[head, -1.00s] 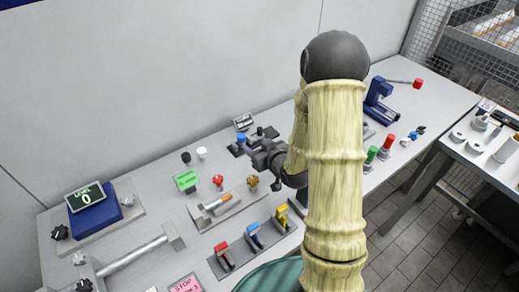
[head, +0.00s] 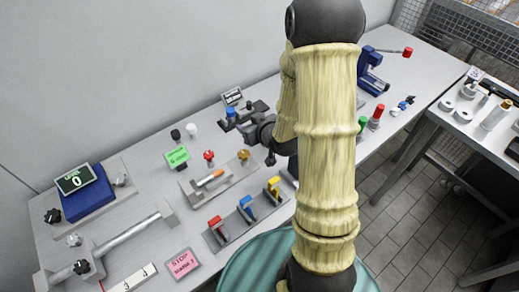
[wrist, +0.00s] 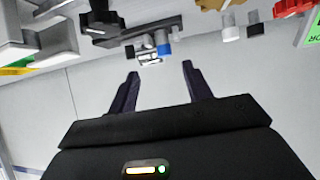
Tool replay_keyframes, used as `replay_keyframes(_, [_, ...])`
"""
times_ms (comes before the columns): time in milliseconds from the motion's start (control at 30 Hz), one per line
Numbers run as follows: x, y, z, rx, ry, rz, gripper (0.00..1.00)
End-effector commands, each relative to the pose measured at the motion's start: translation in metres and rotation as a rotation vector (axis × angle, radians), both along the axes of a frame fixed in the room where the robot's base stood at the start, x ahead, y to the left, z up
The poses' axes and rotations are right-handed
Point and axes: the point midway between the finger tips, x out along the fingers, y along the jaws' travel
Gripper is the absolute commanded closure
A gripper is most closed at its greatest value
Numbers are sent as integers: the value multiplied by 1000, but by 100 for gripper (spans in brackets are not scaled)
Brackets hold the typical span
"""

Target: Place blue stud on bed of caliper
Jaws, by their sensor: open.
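The blue stud (head: 231,112) stands upright near the wall, at a low dark fixture (head: 257,106). A small grey display or sign (head: 232,97) stands behind it. This fixture looks like the caliper, but its bed is too small to make out clearly. In the wrist view the blue stud (wrist: 163,46) shows upside down beyond my fingertips, with the display (wrist: 150,58) by it. My gripper (head: 252,142) is open and empty, above the table just right of and nearer than the stud. My gripper (wrist: 160,72) also shows its two spread fingers in the wrist view.
A black knob (head: 176,134) and a white knob (head: 191,129) stand left of the stud. A green sign (head: 177,156), red knob (head: 209,156) and orange-yellow knob (head: 243,155) stand nearer. My arm hides part of the table to the right.

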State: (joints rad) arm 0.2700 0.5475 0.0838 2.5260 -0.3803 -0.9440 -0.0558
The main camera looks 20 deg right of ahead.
Motion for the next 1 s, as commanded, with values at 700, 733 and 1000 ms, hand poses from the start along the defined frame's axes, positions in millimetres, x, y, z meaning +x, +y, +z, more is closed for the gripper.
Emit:
replay_keyframes(700, [-155,20,48,-64,728,-204,50])
replay_keyframes(733, [-160,21,49,-60,749,-208,50])
replay_keyframes(1000, [-173,25,51,-51,796,-212,50])
